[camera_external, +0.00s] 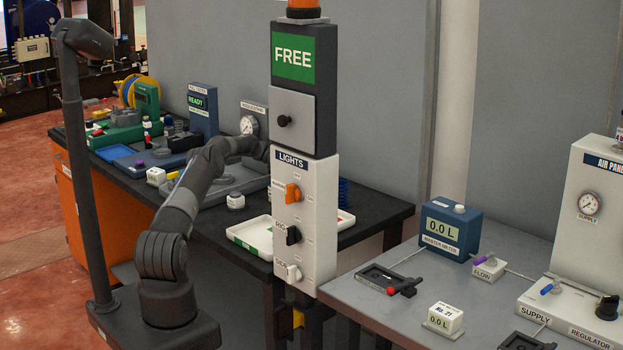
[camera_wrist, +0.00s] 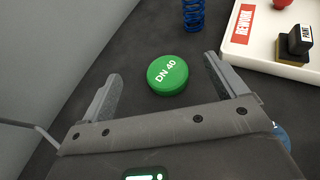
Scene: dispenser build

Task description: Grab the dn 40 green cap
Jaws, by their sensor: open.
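The green cap (camera_wrist: 167,75) is a round disc marked "DN 40" and lies flat on the dark table in the wrist view. My gripper (camera_wrist: 162,75) is open, with one finger to the left of the cap and one to the right. There is a gap between the cap and each finger, and the cap is just beyond the palm. In the external view, the grey and white control post hides my gripper and the cap.
In the wrist view, a blue spring (camera_wrist: 193,15) stands beyond the cap. A grey wall (camera_wrist: 60,50) is close on the left. The control post (camera_external: 305,215) stands before the bench.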

